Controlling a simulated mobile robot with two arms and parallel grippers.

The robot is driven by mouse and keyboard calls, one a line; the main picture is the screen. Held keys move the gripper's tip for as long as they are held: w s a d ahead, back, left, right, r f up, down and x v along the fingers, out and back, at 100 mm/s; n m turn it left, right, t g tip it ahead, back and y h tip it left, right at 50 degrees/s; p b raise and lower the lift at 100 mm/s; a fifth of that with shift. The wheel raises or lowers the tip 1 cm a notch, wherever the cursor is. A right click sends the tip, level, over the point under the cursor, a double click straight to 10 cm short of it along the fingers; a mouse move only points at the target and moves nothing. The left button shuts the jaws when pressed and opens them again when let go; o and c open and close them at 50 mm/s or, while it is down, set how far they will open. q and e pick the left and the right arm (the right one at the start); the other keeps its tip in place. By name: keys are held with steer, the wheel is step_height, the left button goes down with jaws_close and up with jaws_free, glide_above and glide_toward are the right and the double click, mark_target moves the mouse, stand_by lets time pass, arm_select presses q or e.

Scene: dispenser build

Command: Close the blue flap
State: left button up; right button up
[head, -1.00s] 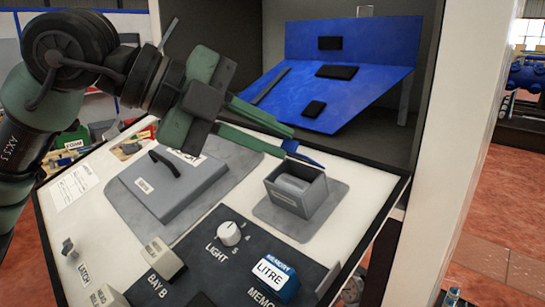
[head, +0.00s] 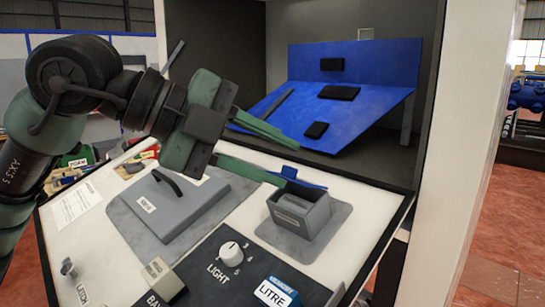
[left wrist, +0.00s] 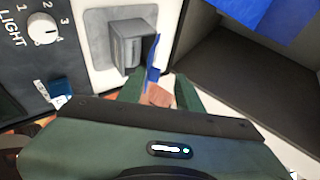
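The small blue flap (head: 306,183) stands raised at the back edge of a grey open-topped box (head: 291,219) on the sloped white panel. It also shows in the left wrist view (left wrist: 153,66), edge-on beside the box. My left gripper (head: 291,166) is open and empty, just behind the box. Its lower fingertip overlaps the flap's left end in the head view. In the left wrist view the flap's near end lies close to the left finger; I cannot tell whether they touch. My right gripper is not in view.
A grey lid with a dark handle (head: 168,182) lies left of the box. A light knob (head: 231,252) and a LITRE button (head: 275,293) are in front. A large blue sloped board (head: 350,100) with black blocks stands in the recess behind.

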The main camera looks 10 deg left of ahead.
arm_select(q)
steer(key=b+v, duration=0.1)
steer(key=v, duration=0.6)
steer(key=shift+s+a+r, duration=0.15)
steer(key=shift+s+a, duration=0.05)
steer(key=shift+a, duration=0.05)
